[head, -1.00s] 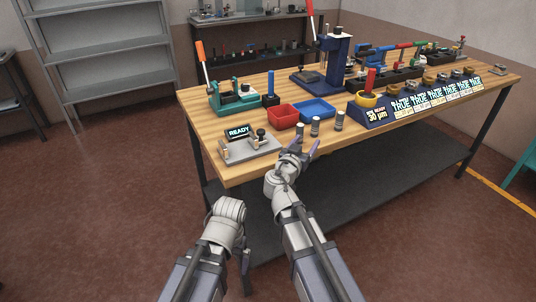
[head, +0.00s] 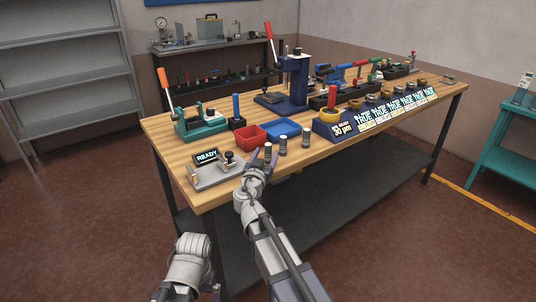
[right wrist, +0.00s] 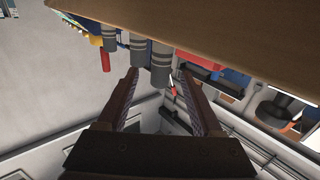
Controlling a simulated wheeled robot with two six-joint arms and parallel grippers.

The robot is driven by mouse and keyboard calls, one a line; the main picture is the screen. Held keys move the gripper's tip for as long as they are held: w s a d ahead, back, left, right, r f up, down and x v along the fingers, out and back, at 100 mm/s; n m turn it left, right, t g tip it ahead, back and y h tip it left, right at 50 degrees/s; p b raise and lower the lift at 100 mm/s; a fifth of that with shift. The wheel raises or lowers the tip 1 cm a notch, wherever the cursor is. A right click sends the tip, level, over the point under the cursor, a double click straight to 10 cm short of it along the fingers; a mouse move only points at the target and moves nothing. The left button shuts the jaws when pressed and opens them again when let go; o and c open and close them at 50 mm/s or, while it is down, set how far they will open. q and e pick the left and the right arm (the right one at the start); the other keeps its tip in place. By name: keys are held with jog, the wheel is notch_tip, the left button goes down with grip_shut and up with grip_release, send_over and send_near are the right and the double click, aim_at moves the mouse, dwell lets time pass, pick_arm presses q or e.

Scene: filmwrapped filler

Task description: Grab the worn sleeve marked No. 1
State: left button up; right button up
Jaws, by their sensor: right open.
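Three grey banded cylinders, likely the worn sleeves, stand upright in a row near the table's front edge: a left one (head: 268,152), a middle one (head: 283,145) and a right one (head: 305,139). I cannot read any number on them. My right gripper (head: 263,162) is open at the left cylinder. In the right wrist view, which shows the scene upside down, the nearest cylinder (right wrist: 161,65) appears between the open fingertips (right wrist: 160,78); contact is not clear. The other two cylinders show beside it. My left gripper (head: 217,291) hangs low before the table, its jaws unclear.
On the wooden table (head: 222,187), a grey fixture with a READY display (head: 207,157) stands left of my right gripper. A red bin (head: 250,137) and blue bin (head: 283,128) lie behind the cylinders. A dark-blue gauge stand (head: 330,130) is to their right.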

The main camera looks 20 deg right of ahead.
aim_at(267, 151)
jog(key=x, duration=0.3)
jog(key=shift+w+d, duration=0.15)
jog(key=shift+w, duration=0.15)
grip_shut()
dwell(0.3)
